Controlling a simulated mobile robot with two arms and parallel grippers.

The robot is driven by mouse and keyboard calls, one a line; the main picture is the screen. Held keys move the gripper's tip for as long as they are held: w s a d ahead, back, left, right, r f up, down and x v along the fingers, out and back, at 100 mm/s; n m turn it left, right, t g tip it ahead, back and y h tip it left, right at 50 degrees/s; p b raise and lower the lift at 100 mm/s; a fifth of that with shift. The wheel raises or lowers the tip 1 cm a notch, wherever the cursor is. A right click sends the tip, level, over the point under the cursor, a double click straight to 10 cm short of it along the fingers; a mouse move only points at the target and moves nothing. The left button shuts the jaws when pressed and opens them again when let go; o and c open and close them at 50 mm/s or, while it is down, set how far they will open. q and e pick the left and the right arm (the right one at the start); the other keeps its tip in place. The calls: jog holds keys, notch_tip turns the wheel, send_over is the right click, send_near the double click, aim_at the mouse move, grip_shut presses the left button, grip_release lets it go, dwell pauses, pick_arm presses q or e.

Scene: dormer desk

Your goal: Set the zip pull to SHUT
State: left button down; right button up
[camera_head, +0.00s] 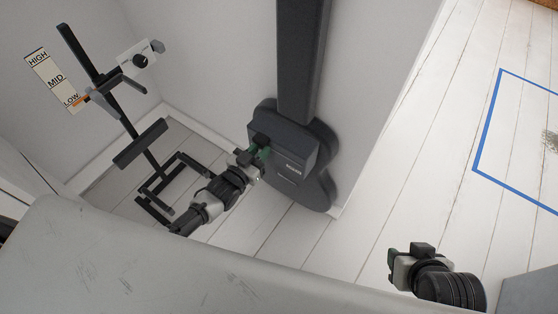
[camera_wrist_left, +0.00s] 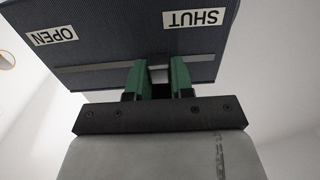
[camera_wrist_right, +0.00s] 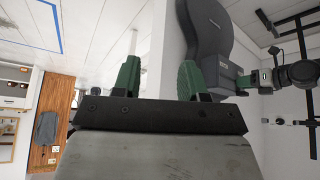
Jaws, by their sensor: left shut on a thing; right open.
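The dark case (camera_head: 300,60) stands against the wall in the head view, with a boxy pouch (camera_head: 290,160) low on its front. In the left wrist view, the pouch face carries an OPEN label (camera_wrist_left: 50,36) at left and a SHUT label (camera_wrist_left: 193,18) at right. A pale zip line (camera_wrist_left: 100,67) runs below them. My left gripper (camera_head: 258,152) is at the pouch, shut on the small grey zip pull (camera_wrist_left: 158,73). The pull is near the left edge of the SHUT label. My right gripper (camera_head: 406,258) is open and empty, away from the case; its fingers show in the right wrist view (camera_wrist_right: 157,82).
A black stand (camera_head: 110,85) with a HIGH, MID, LOW scale (camera_head: 54,80) is at left. A blue outline (camera_head: 485,130) marks the floor at right. White floorboards between the case and my right gripper are clear. A pale scuffed surface (camera_head: 130,270) fills the front.

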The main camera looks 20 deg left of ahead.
pick_arm(q)
jog(key=shift+w+a+b, duration=0.1)
jog(key=shift+w+a, duration=0.15)
jog(key=shift+a, duration=0.5)
jog(key=shift+w+a+b, duration=0.1)
jog(key=shift+w+a, duration=0.15)
jog(key=shift+a, duration=0.45)
jog(key=shift+w+a+b, duration=0.1)
jog(key=shift+w+a, duration=0.15)
jog(key=shift+a, duration=0.5)
pick_arm(e)
jog(key=shift+w+a+r+t+y, duration=0.15)
jog(key=shift+w+a+r+t, duration=0.1)
jog(key=shift+w+t, duration=0.35)
jog(key=shift+w+a+r+t+y, duration=0.15)
jog(key=shift+w+r+t, duration=0.2)
jog(key=shift+w, duration=0.35)
pick_arm(q)
jog(key=c, duration=1)
grip_release()
jog(key=shift+a, duration=0.1)
jog(key=shift+o, duration=0.2)
pick_arm(e)
jog(key=shift+a, duration=0.1)
